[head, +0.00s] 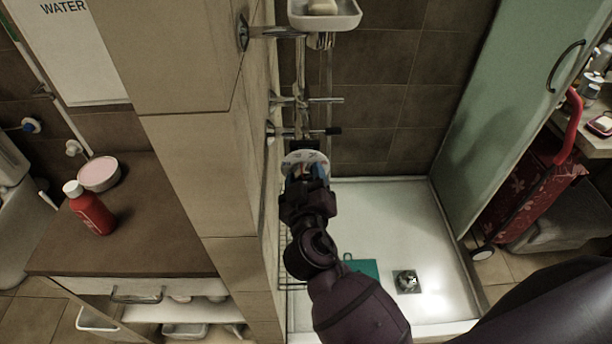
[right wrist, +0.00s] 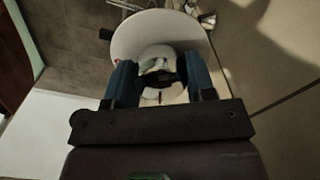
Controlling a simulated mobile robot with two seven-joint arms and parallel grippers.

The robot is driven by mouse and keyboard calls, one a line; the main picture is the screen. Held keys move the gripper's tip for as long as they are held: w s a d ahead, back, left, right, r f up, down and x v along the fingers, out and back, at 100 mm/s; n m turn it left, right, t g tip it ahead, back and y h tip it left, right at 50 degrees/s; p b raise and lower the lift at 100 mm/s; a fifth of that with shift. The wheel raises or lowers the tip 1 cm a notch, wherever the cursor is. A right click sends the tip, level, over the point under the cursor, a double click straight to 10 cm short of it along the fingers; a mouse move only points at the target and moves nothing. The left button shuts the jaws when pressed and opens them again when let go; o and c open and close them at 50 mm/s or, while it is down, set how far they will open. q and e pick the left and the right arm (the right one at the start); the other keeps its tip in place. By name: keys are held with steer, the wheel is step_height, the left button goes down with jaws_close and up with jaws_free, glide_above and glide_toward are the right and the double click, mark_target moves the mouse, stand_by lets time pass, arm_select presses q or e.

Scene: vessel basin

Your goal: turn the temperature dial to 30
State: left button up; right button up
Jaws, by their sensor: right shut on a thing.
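The temperature dial (head: 304,158) is a round white disc with dark marks on its face, low on the shower fittings in the head view. My right gripper (head: 306,172) is in front of it and covers its lower part. In the right wrist view the dial (right wrist: 128,42) is a pale disc with a raised round centre. The two blue fingers of my right gripper (right wrist: 160,82) are on either side of that centre and shut on it. The dial's numbers are too small to read. My left gripper is not in view.
Shower taps (head: 305,101) and a soap dish (head: 325,14) are above the dial. A tiled wall (head: 215,190) stands close on the left. The white shower tray (head: 390,215) below holds a teal object (head: 362,268). A green door (head: 500,90) stands at right.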

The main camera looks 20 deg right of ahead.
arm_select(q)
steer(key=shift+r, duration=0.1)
arm_select(e)
steer(key=shift+n, duration=0.3)
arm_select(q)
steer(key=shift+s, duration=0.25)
arm_select(e)
steer(key=o, duration=0.9)
steer(key=shift+o, duration=0.2)
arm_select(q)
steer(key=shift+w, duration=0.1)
arm_select(e)
steer(key=shift+s, duration=0.1)
steer(key=shift+s+a, duration=0.1)
steer(key=shift+s, duration=0.15)
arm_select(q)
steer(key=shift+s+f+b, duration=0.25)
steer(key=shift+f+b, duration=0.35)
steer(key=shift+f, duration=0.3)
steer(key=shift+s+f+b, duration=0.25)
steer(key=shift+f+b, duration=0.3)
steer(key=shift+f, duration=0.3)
arm_select(e)
steer(key=v, duration=1)
steer(key=shift+s, duration=0.1)
